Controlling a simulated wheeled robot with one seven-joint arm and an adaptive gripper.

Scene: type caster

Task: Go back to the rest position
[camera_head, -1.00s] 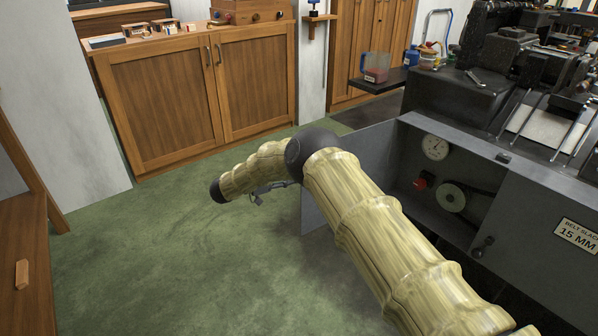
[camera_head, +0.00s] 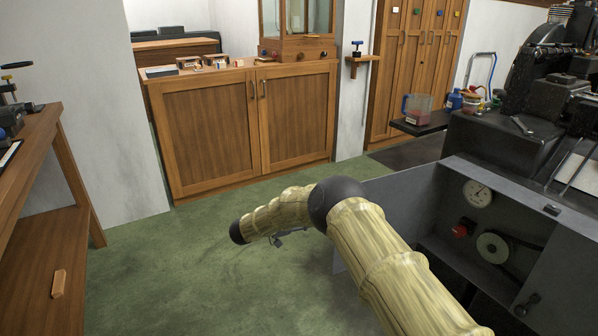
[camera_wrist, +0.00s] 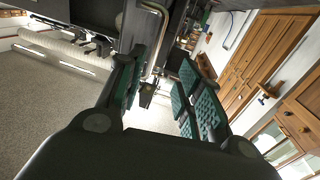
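My arm reaches out over the green floor in the head view, bent at a dark round joint. My gripper (camera_head: 288,238) is small and mostly hidden behind the forearm there. In the wrist view my gripper (camera_wrist: 164,78) shows two dark fingers with teal ribbed pads, spread apart. I see no object held between the pads; a metal rod and dark machine parts show beyond them.
A wooden cabinet (camera_head: 210,135) stands behind, a wooden bench (camera_head: 40,160) at left. Green floor (camera_head: 150,270) is free between.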

